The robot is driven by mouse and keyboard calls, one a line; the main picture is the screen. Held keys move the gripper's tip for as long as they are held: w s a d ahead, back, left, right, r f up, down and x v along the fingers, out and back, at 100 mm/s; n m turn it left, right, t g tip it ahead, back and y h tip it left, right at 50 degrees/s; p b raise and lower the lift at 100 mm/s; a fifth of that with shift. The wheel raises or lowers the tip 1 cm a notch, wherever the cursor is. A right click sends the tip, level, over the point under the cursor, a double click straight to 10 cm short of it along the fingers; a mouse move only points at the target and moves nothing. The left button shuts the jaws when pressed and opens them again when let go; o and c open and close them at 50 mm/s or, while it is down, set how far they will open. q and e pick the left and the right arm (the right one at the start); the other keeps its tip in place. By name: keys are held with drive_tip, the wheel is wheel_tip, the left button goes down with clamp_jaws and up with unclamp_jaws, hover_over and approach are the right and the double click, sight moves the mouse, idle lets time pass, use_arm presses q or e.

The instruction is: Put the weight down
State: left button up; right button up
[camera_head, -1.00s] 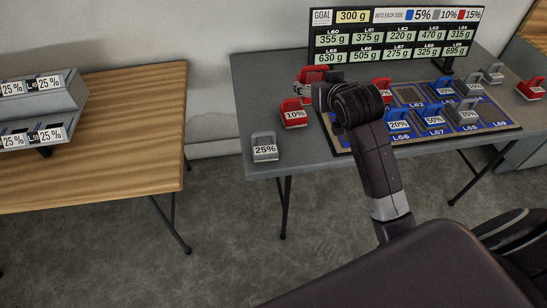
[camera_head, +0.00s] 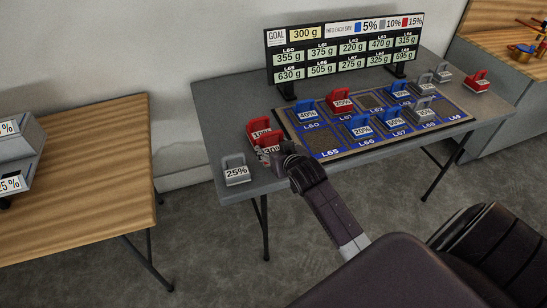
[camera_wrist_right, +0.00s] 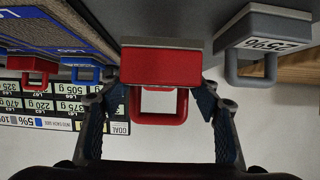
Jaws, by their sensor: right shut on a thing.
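My right gripper (camera_head: 284,151) is shut on the handle of a red weight (camera_head: 270,150) labelled 30%, at the left part of the grey table (camera_head: 222,115). The right wrist view shows the fingers (camera_wrist_right: 160,100) on both sides of the red handle, with the red block (camera_wrist_right: 165,38) beyond them. The weight is at or just above the table top; I cannot tell if it touches. It is in front of a red 10% weight (camera_head: 260,130) and right of a grey 25% weight (camera_head: 236,171). My left gripper is not in view.
A blue mat (camera_head: 348,152) with numbered pads holds several blue, red and grey weights. Pad L65 (camera_head: 325,142) is bare. A goal board (camera_head: 345,48) stands behind. A wooden table (camera_head: 95,215) with a scale (camera_head: 20,150) is at the left.

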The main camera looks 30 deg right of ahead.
drive_tip(key=shift+w+f, duration=0.1)
drive_tip(key=shift+f, duration=1.9)
drive_tip(key=o, duration=1.2)
drive_tip(key=shift+f, duration=0.25)
drive_tip(key=o, duration=0.5)
